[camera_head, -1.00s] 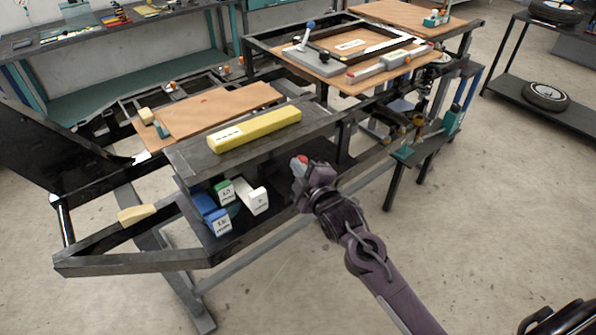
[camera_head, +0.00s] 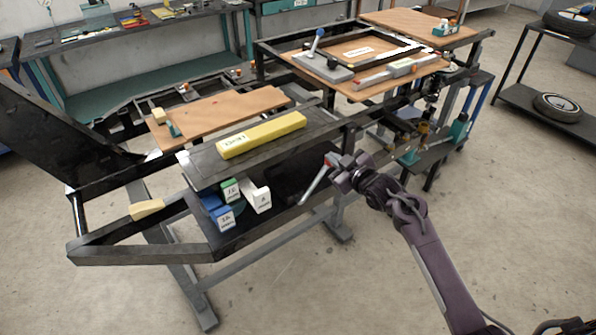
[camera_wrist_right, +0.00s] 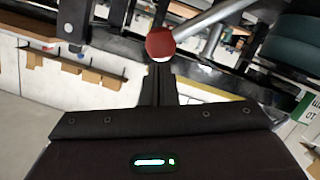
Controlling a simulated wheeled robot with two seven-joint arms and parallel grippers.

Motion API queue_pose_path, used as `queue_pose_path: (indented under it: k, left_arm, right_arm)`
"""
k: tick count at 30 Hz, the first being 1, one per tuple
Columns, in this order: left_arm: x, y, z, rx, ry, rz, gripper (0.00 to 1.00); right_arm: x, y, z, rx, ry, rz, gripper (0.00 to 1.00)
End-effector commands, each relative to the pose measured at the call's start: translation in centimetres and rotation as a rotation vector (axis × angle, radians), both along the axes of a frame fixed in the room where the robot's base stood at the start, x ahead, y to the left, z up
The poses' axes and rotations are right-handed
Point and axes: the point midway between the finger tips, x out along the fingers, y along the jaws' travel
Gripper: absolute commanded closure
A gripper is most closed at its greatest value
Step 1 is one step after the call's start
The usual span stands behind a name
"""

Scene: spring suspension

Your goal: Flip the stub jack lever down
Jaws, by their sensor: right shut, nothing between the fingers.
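The stub jack lever (camera_head: 315,185) is a light grey rod beside the dark bench frame. In the head view it slants from lower left up to a red end at my right gripper (camera_head: 335,164). In the right wrist view the lever's red ball knob (camera_wrist_right: 160,42) lies just past the tips of my shut right gripper (camera_wrist_right: 160,68), and its grey rod (camera_wrist_right: 215,18) runs to the upper right. Nothing is held between the fingers; I cannot tell whether they touch the knob. The jack body under the lever is hard to make out. My left gripper is not in view.
A yellow block (camera_head: 262,135) lies on the dark shelf above. Blue, green and white labelled blocks (camera_head: 230,190) sit on the lower shelf to the left. The bench frame (camera_head: 150,255) borders this area. The floor at front is clear.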

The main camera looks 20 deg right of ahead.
Motion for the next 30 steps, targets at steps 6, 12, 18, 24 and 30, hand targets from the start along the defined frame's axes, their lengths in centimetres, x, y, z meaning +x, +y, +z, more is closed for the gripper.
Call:
queue_pose_path:
  k: [6, 12, 18, 24, 30]
  left_arm:
    - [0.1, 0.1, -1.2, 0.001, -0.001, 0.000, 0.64]
    - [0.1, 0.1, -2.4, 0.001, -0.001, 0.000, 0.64]
    - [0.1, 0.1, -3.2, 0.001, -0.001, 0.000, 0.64]
    - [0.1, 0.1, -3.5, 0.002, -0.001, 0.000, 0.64]
    - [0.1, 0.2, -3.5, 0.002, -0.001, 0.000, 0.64]
  right_arm:
    - [0.8, -2.5, -2.7, 0.175, 0.074, -0.002, 1.00]
    - [1.3, -3.9, -4.4, 0.302, 0.120, -0.002, 1.00]
    - [1.5, -4.6, -5.6, 0.306, 0.122, -0.001, 1.00]
    - [1.7, -4.9, -5.9, 0.305, 0.120, 0.000, 1.00]
    - [1.7, -5.0, -6.1, 0.303, 0.121, -0.001, 1.00]
